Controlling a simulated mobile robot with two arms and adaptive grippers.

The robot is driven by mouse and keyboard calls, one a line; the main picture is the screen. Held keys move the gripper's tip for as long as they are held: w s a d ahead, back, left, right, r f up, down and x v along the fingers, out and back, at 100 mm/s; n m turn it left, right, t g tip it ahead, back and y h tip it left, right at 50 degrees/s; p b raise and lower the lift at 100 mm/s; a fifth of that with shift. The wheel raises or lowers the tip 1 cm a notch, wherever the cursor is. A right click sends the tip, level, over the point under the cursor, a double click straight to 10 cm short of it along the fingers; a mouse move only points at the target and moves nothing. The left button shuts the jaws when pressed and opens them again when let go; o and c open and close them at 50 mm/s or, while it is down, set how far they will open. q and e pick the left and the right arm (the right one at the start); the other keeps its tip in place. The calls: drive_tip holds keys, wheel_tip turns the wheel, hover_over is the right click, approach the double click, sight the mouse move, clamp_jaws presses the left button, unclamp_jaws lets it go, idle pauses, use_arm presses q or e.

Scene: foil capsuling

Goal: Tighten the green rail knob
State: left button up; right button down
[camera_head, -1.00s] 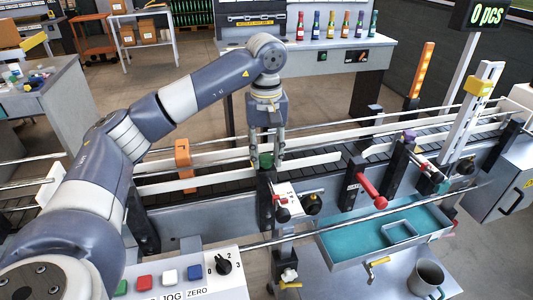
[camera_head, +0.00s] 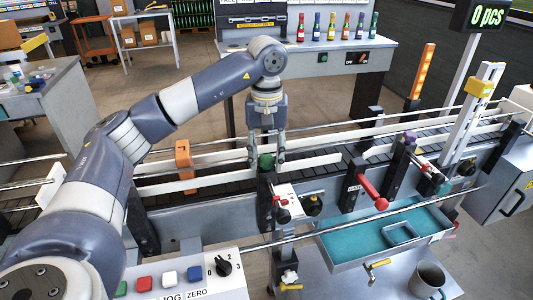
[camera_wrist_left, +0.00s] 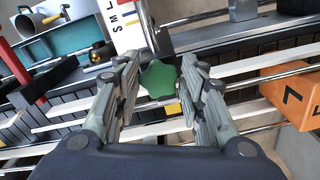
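The green rail knob (camera_head: 266,161) is a lobed knob on top of a black post at the near side of the conveyor. My left gripper (camera_head: 267,160) points straight down over it, with one finger on each side. In the left wrist view the green knob (camera_wrist_left: 159,79) sits between the fingertips of the left gripper (camera_wrist_left: 162,75). The fingers are apart, and the head view shows small gaps beside the knob. Whether either fingertip touches it is hard to tell. My right gripper is out of view.
A white scale plate (camera_head: 287,196) with a red part is beside the post. An orange numbered block (camera_head: 183,160) is to the left along the rails. A red handle (camera_head: 372,192) and a purple knob (camera_head: 410,137) are to the right. A teal tray (camera_head: 340,247) lies in front.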

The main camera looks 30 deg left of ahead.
sight(267, 160)
use_arm(q)
drive_tip(key=shift+o, duration=0.5)
drive_tip(key=shift+w+r, duration=0.1)
drive_tip(key=shift+r, duration=0.1)
wheel_tip(267, 160, up, 12)
idle(0.4)
drive_tip(key=shift+f, duration=0.2)
